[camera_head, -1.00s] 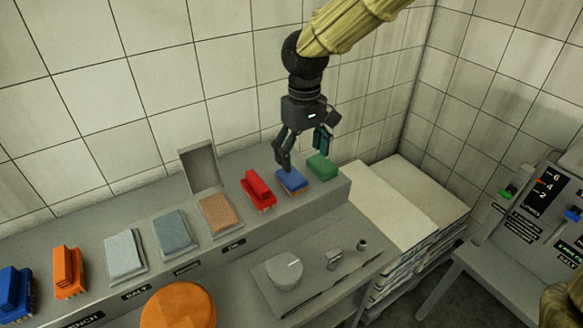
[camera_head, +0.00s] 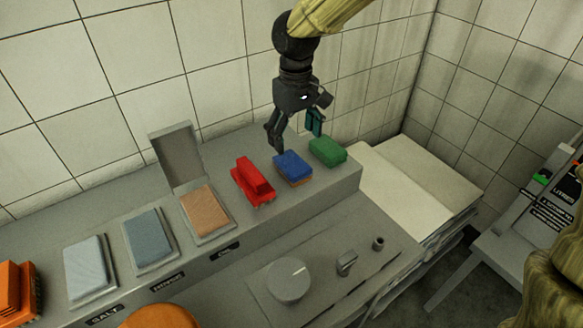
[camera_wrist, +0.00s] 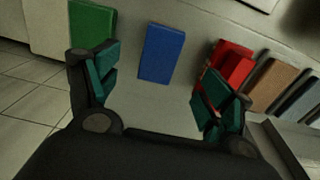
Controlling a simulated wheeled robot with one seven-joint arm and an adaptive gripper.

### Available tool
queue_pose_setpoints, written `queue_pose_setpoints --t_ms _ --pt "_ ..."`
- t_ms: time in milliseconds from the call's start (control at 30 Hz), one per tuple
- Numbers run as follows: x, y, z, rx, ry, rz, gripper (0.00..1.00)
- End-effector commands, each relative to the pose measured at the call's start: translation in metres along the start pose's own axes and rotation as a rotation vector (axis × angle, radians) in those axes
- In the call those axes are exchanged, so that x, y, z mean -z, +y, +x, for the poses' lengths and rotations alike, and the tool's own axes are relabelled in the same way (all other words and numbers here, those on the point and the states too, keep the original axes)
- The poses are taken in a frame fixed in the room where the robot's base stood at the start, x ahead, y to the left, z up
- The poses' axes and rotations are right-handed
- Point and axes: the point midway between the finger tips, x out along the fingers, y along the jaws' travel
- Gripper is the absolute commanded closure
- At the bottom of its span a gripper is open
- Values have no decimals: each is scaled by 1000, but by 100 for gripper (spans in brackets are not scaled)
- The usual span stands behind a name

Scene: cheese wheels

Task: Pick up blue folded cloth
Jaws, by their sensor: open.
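The blue folded cloth (camera_head: 292,166) lies on the grey ledge between a red brush-like object and a green cloth, with an orange-brown layer showing under its front edge. In the wrist view the blue cloth (camera_wrist: 161,54) lies beyond the fingertips, in line with the gap between them. My gripper (camera_head: 296,138) is open and empty, just above and behind the blue cloth in the head view. Its two teal-padded fingers are spread wide in the wrist view (camera_wrist: 158,85), with nothing between them.
The green cloth (camera_head: 328,151) is close on the right and the red brush (camera_head: 253,184) close on the left. A brown pad (camera_head: 206,211) and grey pads (camera_head: 149,238) stand further left. An upright grey panel (camera_head: 177,154) and the tiled wall are behind. A knob (camera_head: 288,280) sits below.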

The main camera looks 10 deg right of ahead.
Motion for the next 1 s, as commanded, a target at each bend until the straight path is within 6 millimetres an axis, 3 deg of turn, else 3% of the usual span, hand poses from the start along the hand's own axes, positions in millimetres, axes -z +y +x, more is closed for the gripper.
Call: queue_pose_setpoints --t_ms 300,567,1000 --pt "1 -2 40 1 -4 -3 20" --pt "2 -3 51 1 -3 -4 20" --pt "6 -2 93 0 -3 -5 20"
